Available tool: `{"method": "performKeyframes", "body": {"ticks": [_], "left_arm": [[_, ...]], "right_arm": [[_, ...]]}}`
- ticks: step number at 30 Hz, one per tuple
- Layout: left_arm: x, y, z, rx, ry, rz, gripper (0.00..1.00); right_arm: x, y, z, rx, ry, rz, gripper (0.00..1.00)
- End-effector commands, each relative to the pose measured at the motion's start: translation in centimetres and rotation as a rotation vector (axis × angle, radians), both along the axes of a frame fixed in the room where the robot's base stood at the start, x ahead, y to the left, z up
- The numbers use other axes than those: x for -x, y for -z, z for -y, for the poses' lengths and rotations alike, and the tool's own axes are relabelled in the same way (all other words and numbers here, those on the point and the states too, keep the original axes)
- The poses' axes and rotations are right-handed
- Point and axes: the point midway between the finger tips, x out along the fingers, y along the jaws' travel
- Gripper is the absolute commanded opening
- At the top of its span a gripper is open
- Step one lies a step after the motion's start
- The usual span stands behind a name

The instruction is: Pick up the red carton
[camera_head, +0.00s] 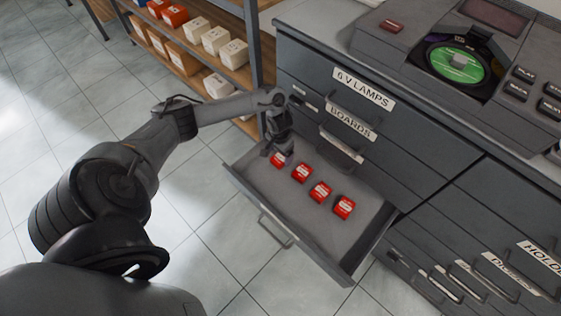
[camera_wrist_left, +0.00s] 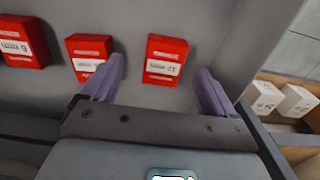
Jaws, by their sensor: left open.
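Several red cartons with white labels lie in a row in the open grey drawer (camera_head: 262,186). The endmost red carton (camera_head: 278,161) is right by my left gripper (camera_head: 275,150) and partly hidden by it. In the left wrist view this red carton (camera_wrist_left: 165,58) lies ahead of the space between the two purple-grey fingers of my open left gripper (camera_wrist_left: 160,68). Another red carton (camera_wrist_left: 88,52) is just beyond the left finger, and a third (camera_wrist_left: 22,42) is farther left. No carton is visibly held. My right gripper is not in view.
The drawer belongs to a dark grey cabinet (camera_head: 430,165) with labelled drawers, shut above it. A machine with a green disc (camera_head: 455,64) is on top. A shelf with white and orange boxes (camera_head: 215,40) stands at the left. Drawer walls surround the cartons.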

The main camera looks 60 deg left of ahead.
Motion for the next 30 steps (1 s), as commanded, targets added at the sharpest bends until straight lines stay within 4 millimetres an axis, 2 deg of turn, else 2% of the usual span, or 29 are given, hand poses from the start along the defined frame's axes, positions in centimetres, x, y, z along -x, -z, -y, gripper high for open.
{"method": "performKeyframes", "body": {"ticks": [5, 16, 25, 26, 30], "left_arm": [[0.0, 0.9, -0.2, -0.001, -0.001, 0.001, 0.88], [-0.2, 5.0, -0.8, 0.0, 0.0, 0.0, 0.88], [-0.2, 5.3, -0.8, -0.001, 0.001, 0.002, 0.88], [-0.2, 5.3, -0.8, -0.001, 0.001, 0.002, 0.87], [-0.2, 5.3, -0.8, -0.001, 0.001, 0.002, 0.65]], "right_arm": [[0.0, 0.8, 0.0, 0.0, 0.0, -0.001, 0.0], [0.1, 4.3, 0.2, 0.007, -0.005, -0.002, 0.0], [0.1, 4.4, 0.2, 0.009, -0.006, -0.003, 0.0], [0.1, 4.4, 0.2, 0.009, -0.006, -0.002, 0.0], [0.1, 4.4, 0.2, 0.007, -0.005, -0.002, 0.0]]}}
